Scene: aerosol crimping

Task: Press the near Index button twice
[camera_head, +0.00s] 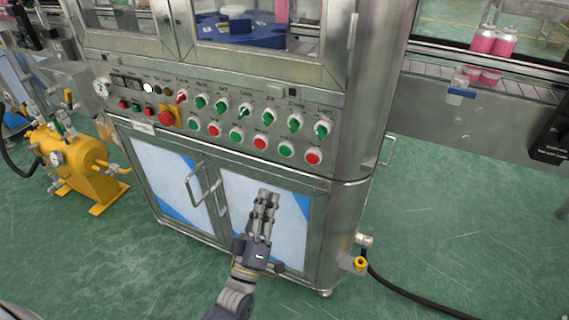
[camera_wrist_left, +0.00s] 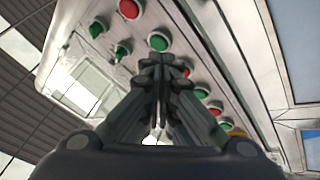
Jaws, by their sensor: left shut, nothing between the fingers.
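The control panel (camera_head: 223,122) on the steel machine carries an upper row of green selector knobs and a lower row of round green and red push buttons. Their labels are too small to read, so I cannot tell which is the near Index button. At the right end of the lower row are a green button (camera_head: 286,149) and a red button (camera_head: 313,157). My left gripper (camera_head: 267,195) is shut and empty, in front of the lower doors and below the button row. In the left wrist view, its closed fingers (camera_wrist_left: 163,66) appear near a green button (camera_wrist_left: 159,42) and partly overlap a red button (camera_wrist_left: 187,71).
A red mushroom button (camera_head: 166,118) on a yellow plate is at the panel's left. Door handles (camera_head: 202,190) stick out left of my gripper. A yellow tank (camera_head: 68,157) stands on the floor at left. A conveyor with pink cans (camera_head: 494,41) is at right.

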